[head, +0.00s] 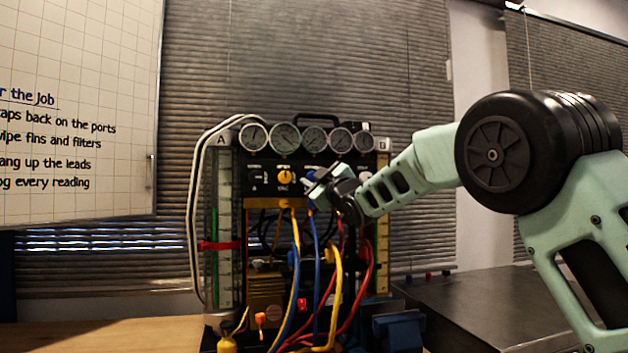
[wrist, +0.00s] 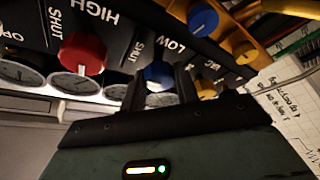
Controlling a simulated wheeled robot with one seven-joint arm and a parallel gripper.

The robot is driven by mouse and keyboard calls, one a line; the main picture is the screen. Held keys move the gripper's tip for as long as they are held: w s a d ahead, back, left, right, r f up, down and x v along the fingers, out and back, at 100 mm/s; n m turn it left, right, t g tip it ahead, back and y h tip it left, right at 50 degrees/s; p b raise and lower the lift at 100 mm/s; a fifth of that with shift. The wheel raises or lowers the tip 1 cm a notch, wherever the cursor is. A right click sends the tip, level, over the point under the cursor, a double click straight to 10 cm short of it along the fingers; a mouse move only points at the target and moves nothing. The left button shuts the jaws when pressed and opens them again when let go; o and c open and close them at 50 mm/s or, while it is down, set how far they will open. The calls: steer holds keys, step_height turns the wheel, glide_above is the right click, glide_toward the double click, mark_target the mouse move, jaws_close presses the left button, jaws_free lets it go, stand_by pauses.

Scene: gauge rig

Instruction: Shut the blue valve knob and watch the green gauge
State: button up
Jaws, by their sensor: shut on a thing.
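The blue valve knob (wrist: 158,76) is on the black panel by the label LOW in the wrist view. My gripper (wrist: 160,80) is shut on it, a dark finger on either side. In the head view my gripper (head: 318,182) reaches the panel from the right and mostly hides the knob. A row of round gauges (head: 285,137) runs along the rig's top; which is the green one I cannot tell, and their readings are too small to make out. The wrist view shows gauges upside down (wrist: 75,84), one partly behind my fingers.
Red, blue and yellow hoses (head: 334,290) hang below the panel. A whiteboard (head: 80,110) is at left, a dark bench (head: 480,305) at right.

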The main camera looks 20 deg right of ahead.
steer(key=o, duration=1)
steer(key=shift+c, duration=0.2)
steer(key=b+v, duration=0.3)
steer(key=v, duration=1.4)
steer(key=shift+s, duration=0.2)
